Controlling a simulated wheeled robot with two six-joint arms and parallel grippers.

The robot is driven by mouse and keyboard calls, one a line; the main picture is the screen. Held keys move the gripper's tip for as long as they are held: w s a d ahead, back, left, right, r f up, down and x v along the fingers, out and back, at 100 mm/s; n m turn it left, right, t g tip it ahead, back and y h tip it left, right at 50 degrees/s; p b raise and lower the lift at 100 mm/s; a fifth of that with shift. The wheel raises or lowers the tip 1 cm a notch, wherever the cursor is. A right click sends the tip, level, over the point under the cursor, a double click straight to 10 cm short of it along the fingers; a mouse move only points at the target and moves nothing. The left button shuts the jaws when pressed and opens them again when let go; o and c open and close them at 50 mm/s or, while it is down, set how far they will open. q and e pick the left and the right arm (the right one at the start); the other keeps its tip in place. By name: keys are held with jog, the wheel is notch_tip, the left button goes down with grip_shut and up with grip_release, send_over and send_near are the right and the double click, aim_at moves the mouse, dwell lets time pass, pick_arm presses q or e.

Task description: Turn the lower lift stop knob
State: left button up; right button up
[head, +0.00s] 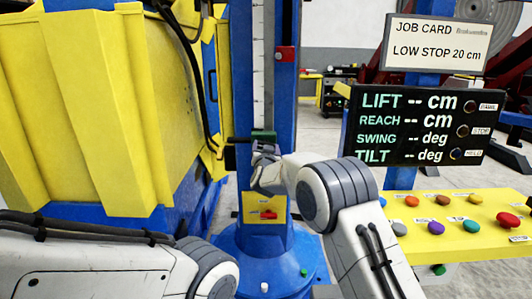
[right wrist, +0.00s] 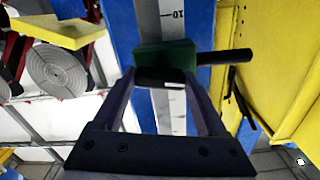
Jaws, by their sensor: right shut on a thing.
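The lower lift stop is a green block (head: 263,135) on the scale strip of the blue column; it also shows in the right wrist view (right wrist: 165,57). Its black knob (right wrist: 160,84), with a white mark, faces my right gripper. My right gripper (head: 264,148) is at the front of the block, its fingers (right wrist: 160,90) on both sides of the knob and shut on it. The knob is hidden by the gripper in the head view. My left forearm shows at lower left; its gripper is out of view.
A red stop (head: 285,53) sits higher on the column. A job card (head: 437,42) reads LOW STOP 20 cm. The display (head: 415,127) shows dashes for every reading. A yellow button panel (head: 455,208) stands at right; a large yellow body (head: 100,110) fills the left.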

jog(key=m+b, duration=1.3)
jog(key=m, duration=0.8)
jog(key=shift+f+b, duration=0.1)
jog(key=shift+b, duration=0.3)
jog(key=shift+m, duration=0.4)
jog(key=o, duration=1.3)
jog(key=shift+s, duration=0.15)
